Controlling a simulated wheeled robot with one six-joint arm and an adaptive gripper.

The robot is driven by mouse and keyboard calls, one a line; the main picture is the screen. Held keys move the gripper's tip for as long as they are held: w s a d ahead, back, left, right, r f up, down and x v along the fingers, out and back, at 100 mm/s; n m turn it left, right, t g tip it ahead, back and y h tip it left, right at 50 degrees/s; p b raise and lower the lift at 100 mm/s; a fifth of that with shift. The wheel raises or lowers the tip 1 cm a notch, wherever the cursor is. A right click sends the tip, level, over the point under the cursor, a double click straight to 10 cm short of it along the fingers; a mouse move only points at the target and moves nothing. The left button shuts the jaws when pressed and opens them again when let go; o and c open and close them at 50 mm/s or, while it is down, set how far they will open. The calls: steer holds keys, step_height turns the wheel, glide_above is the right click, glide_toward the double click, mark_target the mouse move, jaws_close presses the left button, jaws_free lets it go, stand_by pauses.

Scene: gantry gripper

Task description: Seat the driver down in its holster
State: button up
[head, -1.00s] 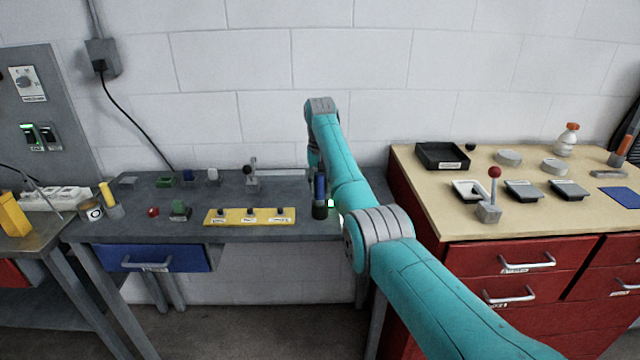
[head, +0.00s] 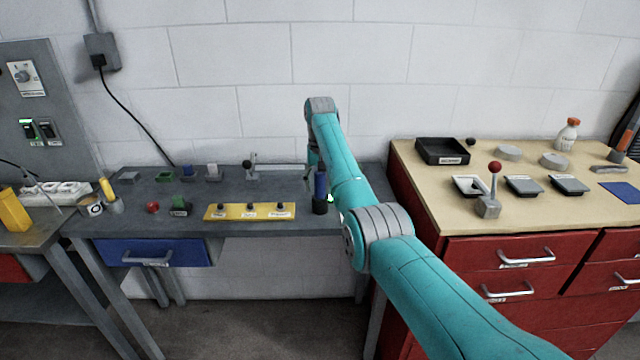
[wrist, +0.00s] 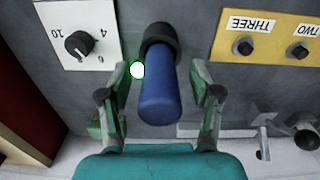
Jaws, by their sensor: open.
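The driver shows its blue handle (wrist: 159,92) in the wrist view, standing in a dark round holster (wrist: 157,37). In the head view the blue handle (head: 320,185) stands above the dark holster (head: 320,208) at the right part of the grey bench. My gripper (wrist: 167,80) is open, with one finger on each side of the handle and gaps between. The arm hides part of the gripper in the head view. The handle leans toward the camera in the wrist view; I cannot tell how deep the driver sits.
A lit green-white lamp (wrist: 138,70) is close beside the left finger. A white dial plate (wrist: 80,35) and a yellow button panel (wrist: 268,35) flank the holster. A lever with a dark knob (wrist: 306,138) stands at lower right. The wooden-topped cabinet (head: 420,190) is to the right.

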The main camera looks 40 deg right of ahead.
step_height(320, 180, up, 12)
stand_by(0.6)
stand_by(0.5)
